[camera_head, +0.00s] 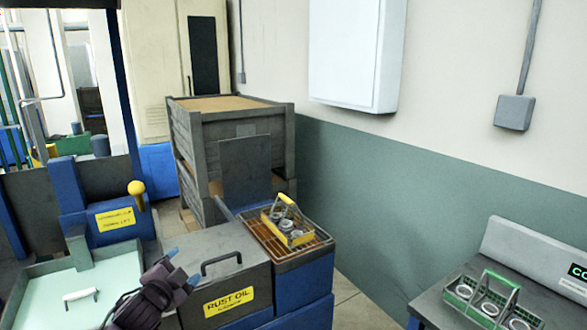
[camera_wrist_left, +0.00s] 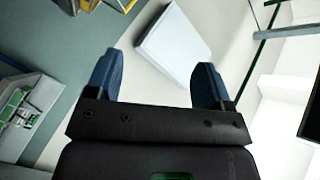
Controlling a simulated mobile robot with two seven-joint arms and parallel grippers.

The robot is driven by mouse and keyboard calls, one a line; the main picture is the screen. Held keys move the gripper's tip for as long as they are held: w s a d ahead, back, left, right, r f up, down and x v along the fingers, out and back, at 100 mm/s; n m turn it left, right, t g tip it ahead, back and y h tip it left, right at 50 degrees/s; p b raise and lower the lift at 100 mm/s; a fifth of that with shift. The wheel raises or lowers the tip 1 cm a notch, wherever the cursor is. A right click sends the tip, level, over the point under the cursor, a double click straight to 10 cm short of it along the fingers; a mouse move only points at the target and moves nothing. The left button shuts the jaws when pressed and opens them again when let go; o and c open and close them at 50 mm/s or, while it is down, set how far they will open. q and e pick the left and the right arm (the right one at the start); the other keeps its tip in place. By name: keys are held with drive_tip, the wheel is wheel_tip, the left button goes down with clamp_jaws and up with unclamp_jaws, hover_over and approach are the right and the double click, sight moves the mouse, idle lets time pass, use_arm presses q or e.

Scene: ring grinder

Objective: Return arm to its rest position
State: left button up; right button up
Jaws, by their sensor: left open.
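My left gripper (camera_head: 182,268) shows at the bottom of the head view, in front of the rust oil box (camera_head: 225,262). In the left wrist view its two blue fingers (camera_wrist_left: 160,78) stand wide apart with nothing between them. The fingers look clear of the box's lid handle (camera_head: 221,260), though the exact gap is hard to tell. A yellow-handled basket with metal rings (camera_head: 288,228) sits on the wire rack to the right of the box. A green basket with rings (camera_head: 487,302) stands on the bench at right. My right gripper is not in view.
A tank with pale green liquid (camera_head: 35,290) and a white-handled part is at lower left. A blue machine with a yellow knob (camera_head: 138,190) stands behind it. A wooden crate (camera_head: 235,150) is at the back. A white wall cabinet (camera_head: 350,50) hangs above.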

use_arm(q)
drive_tip(key=s+f+n+g+y, duration=0.1)
drive_tip(key=s+f+n, duration=0.4)
drive_tip(key=s+f, duration=0.7)
drive_tip(key=s+a+f+n+g+y+b, duration=0.1)
drive_tip(key=s+f+n+g, duration=0.3)
drive_tip(key=s+f, duration=0.8)
drive_tip(key=s+n, duration=0.2)
drive_tip(key=s, duration=0.7)
drive_tip(key=shift+s+a+y, duration=0.2)
drive_tip(key=shift+s+y, duration=0.1)
